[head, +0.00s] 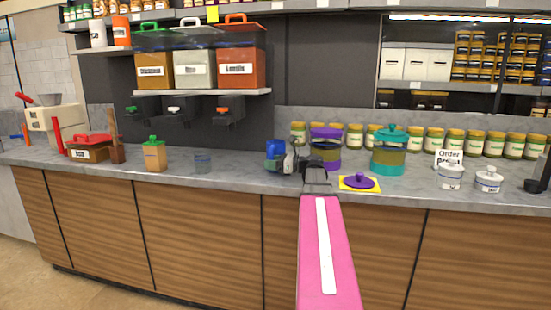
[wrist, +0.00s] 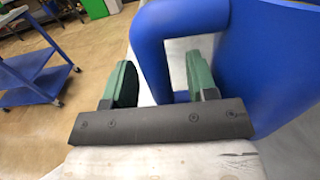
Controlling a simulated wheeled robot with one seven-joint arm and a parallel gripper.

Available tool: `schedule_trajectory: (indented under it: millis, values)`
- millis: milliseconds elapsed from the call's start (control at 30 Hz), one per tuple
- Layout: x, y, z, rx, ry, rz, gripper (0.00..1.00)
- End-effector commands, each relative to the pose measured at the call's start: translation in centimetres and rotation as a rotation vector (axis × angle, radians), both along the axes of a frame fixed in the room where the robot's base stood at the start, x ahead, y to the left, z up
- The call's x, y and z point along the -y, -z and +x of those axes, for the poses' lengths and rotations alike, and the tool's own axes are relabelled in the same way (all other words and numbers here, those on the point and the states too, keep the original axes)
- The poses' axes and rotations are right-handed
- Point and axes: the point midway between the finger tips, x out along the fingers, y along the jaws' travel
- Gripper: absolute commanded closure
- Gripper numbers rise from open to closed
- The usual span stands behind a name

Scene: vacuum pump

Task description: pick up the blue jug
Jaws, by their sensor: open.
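The blue jug (head: 275,148) stands on the counter in the head view, left of the purple-lidded jar and partly behind my gripper (head: 289,160). In the wrist view the jug's blue handle (wrist: 151,50) is very close, with the jug body (wrist: 275,50) on the right. My gripper (wrist: 160,82) is open, its two green fingers apart. The handle's outer bar shows between the fingers; the right finger appears in the handle opening and the left one outside it. I cannot tell whether either finger touches the handle.
A jar with a purple lid (head: 326,133) and a teal jar (head: 388,157) stand right of the jug. A purple lid (head: 358,181) lies on a yellow square near the counter edge. A blue cart (wrist: 40,75) stands on the floor.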

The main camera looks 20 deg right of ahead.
Motion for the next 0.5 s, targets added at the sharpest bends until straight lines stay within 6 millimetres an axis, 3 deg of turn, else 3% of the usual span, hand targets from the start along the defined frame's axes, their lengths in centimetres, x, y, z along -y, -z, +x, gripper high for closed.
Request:
schedule_trajectory:
  millis: [67, 200, 233, 500]
  values:
    - [0.02, 0.01, -0.01, 0.000, 0.000, 0.000, 0.51]
    - [0.01, 0.01, -0.02, 0.000, 0.000, 0.000, 0.96]
    - [0.01, 0.00, -0.02, 0.000, 0.000, 0.000, 1.00]
    - [0.02, -0.07, -0.02, 0.003, 0.000, 0.001, 1.00]
